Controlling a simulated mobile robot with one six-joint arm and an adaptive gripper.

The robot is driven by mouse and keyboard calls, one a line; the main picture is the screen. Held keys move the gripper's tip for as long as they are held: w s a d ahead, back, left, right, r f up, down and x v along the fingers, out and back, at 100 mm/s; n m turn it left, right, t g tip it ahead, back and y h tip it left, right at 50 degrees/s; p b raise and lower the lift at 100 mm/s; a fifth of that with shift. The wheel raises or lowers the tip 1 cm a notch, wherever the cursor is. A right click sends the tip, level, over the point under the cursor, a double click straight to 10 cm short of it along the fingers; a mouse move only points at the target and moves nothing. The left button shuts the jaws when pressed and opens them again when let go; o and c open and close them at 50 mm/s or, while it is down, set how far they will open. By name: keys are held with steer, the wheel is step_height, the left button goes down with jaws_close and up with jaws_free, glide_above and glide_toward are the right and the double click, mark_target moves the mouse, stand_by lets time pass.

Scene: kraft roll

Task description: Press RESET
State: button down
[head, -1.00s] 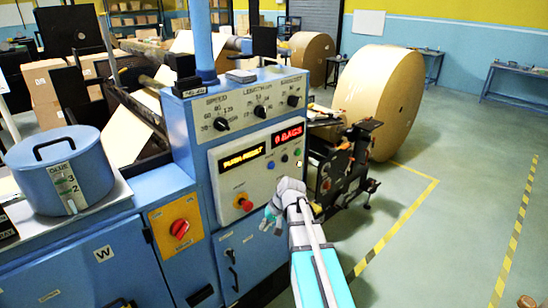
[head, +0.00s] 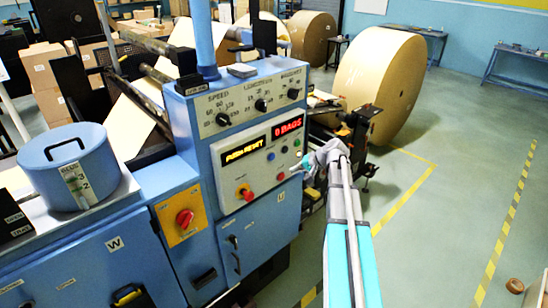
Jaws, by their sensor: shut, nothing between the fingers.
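The blue machine's light control panel (head: 238,176) carries an amber display (head: 244,151) that seems to read "PUSH RESET" and a red display (head: 287,127) reading "0 BAGS". Small buttons sit below the displays, among them a blue button (head: 271,156) and a green button (head: 297,143). A red button (head: 280,176) and a red-and-yellow emergency knob (head: 245,192) are lower. The button labels are too small to read. My gripper (head: 303,168) is shut and empty at the panel's right edge, beside the small buttons. Contact with a button cannot be told.
Black dials (head: 261,105) line the upper panel. A blue glue pot (head: 70,168) and a yellow plate with a red switch (head: 183,218) are at left. A large kraft roll (head: 382,80) stands behind my arm.

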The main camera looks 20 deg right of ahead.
mark_target(272, 160)
steer(key=shift+w, duration=0.15)
steer(key=shift+w+a, duration=0.5)
steer(key=shift+w, duration=0.85)
steer(key=shift+w+a, duration=0.5)
steer(key=shift+w, duration=0.8)
steer(key=shift+w+a, duration=0.5)
steer(key=shift+w, duration=0.85)
steer(key=shift+w+a, duration=0.3)
steer(key=shift+w, duration=0.4)
steer(key=shift+s, duration=0.25)
steer(key=shift+s+d, duration=0.3)
steer(key=shift+s, duration=0.3)
steer(key=shift+s, duration=0.1)
steer(key=shift+s+d, duration=0.3)
steer(key=shift+s, duration=0.45)
steer(key=shift+s+d, duration=0.25)
steer(key=shift+s, duration=0.5)
steer(key=shift+s+d, duration=0.3)
steer(key=shift+s, duration=0.45)
steer(key=shift+a, duration=0.1)
